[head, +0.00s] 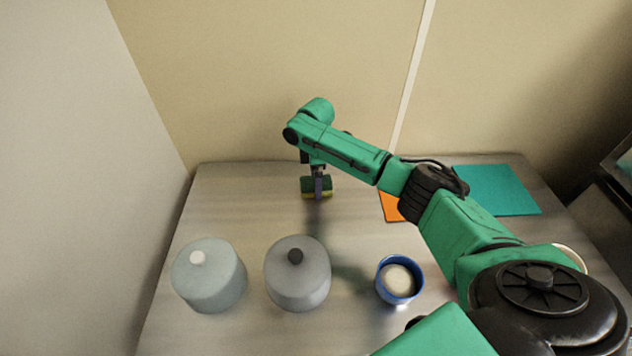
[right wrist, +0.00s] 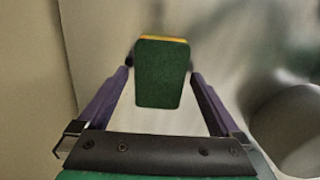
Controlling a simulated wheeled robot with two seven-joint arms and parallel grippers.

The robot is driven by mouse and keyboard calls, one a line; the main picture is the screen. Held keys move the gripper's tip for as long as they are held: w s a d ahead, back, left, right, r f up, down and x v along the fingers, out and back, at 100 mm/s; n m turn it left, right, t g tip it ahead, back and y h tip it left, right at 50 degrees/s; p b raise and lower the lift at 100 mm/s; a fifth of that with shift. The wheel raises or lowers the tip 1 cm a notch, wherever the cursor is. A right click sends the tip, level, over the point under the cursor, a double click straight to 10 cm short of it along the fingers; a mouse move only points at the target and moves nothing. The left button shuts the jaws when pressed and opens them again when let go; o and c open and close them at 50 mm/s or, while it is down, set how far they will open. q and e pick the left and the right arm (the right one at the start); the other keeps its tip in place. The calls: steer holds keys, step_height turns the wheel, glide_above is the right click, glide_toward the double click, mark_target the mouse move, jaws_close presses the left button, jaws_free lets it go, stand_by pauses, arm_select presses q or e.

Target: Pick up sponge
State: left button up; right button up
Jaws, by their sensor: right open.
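The sponge (head: 326,185) is green with a yellow layer. It is on the metal counter toward the back, left of the orange sheet. In the right wrist view the sponge (right wrist: 161,75) shows its green face between the two fingertips. My right gripper (head: 318,186) points down at the sponge, and a finger covers part of it in the head view. The right gripper (right wrist: 161,68) is open, with one fingertip close to each side of the sponge. I cannot tell whether either finger touches it. My left gripper is not in view.
A pale canister with a white knob (head: 209,278), a grey canister with a dark knob (head: 298,278) and a blue-rimmed cup (head: 383,280) stand nearer. An orange sheet (head: 390,207) and teal sheet (head: 500,190) lie right. Walls bound the left and back.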

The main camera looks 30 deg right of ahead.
steer(key=shift+f, duration=0.35)
steer(key=c, duration=1.2)
steer(key=shift+c, duration=0.2)
steer(key=shift+r, duration=0.15)
step_height(320, 180, up, 20)
steer(key=shift+b, duration=0.45)
